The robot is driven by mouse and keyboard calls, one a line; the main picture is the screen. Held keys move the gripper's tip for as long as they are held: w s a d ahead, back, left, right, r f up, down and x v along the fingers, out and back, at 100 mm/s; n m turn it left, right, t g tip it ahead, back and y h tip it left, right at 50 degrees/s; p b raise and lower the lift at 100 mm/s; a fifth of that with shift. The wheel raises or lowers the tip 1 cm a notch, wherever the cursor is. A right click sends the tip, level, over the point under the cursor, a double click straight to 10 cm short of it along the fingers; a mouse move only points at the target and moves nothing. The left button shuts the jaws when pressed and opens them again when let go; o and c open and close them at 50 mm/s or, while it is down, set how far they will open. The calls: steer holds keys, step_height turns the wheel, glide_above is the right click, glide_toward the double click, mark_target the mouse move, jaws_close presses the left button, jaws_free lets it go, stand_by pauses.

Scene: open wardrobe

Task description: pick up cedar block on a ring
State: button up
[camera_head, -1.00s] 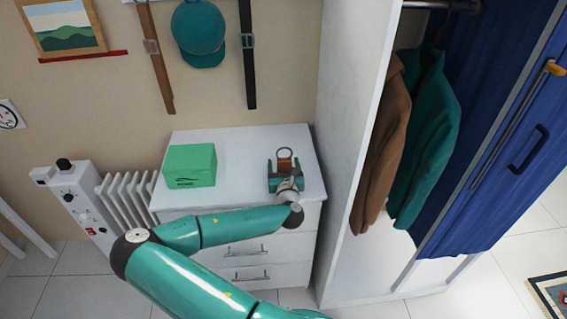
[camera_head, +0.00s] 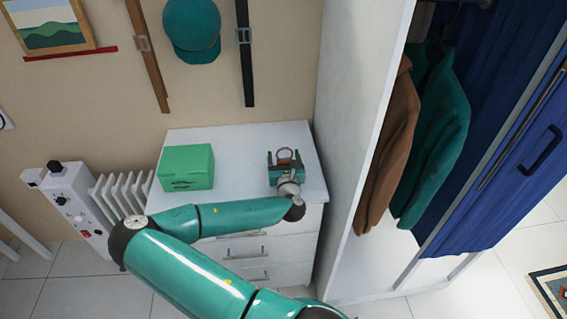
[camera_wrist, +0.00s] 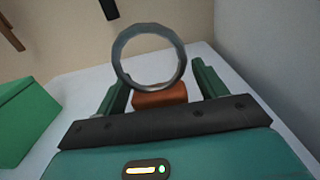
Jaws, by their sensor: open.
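The cedar block (camera_wrist: 160,97) is a small reddish-brown piece with a grey metal ring (camera_wrist: 122,62) standing up from it. It sits on the white dresser top, between the fingers of my gripper (camera_wrist: 160,92) in the wrist view. The two green fingers are apart, one on each side of the block, with a gap visible. In the head view my gripper (camera_head: 285,165) is over the right part of the dresser top, and the ring (camera_head: 285,150) shows just beyond it. The gripper hides most of the block there.
A green box (camera_head: 187,167) stands on the left of the dresser top (camera_head: 235,150); it also shows in the wrist view (camera_wrist: 25,120). The white wardrobe side panel (camera_head: 350,130) rises close to the right. A radiator (camera_head: 122,195) stands left of the dresser. Belts and a cap hang behind.

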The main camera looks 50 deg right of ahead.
steer(key=shift+c, duration=0.2)
steer(key=c, duration=1)
steer(key=shift+r, duration=0.1)
